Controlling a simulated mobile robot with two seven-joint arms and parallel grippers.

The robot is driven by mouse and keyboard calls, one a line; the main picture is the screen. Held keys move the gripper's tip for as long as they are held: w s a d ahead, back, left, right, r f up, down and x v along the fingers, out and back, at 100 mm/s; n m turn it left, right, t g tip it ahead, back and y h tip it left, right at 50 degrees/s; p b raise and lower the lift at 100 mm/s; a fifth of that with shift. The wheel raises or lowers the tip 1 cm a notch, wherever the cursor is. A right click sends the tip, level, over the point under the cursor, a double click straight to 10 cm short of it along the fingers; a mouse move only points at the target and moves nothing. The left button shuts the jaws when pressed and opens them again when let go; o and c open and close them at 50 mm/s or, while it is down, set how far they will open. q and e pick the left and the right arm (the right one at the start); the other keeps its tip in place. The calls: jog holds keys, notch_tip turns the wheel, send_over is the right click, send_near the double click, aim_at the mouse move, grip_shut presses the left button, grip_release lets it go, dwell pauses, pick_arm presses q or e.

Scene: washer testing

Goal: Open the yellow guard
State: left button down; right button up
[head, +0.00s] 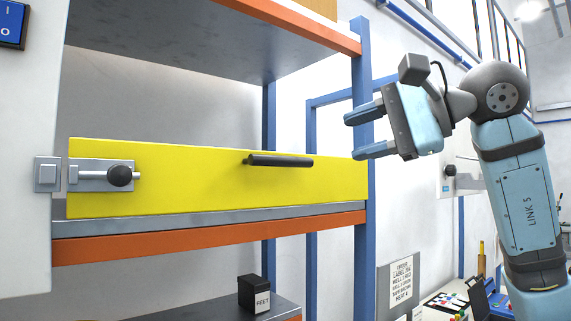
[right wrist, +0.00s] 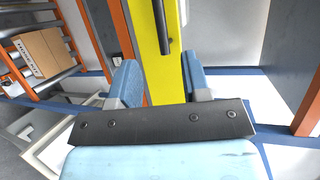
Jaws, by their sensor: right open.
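The yellow guard (head: 215,185) is a long bar across the front of a shelf in the head view. It has a black handle (head: 280,160) right of its middle and a metal latch with a black knob (head: 120,176) at its left end. The latch meets a small plate (head: 47,174) on the white panel. My right gripper (head: 357,134) is open and empty, up and to the right of the handle, near the blue post. In the right wrist view the guard (right wrist: 160,72) runs away beyond the open fingers, with the handle (right wrist: 160,25) further off. My left gripper is not in view.
The blue post (head: 361,110) stands at the guard's right end. An orange-edged shelf (head: 290,22) is above the guard and another orange beam (head: 210,239) below. A black box (head: 253,293) marked FEET sits on the lower shelf. The space in front of the guard looks clear.

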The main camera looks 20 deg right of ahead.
aim_at(285, 160)
jog(key=p+x, duration=0.3)
jog(key=x, duration=1)
jog(key=shift+w+a+f, duration=0.1)
jog(key=shift+w+a, duration=0.1)
jog(key=shift+a, duration=0.05)
grip_shut()
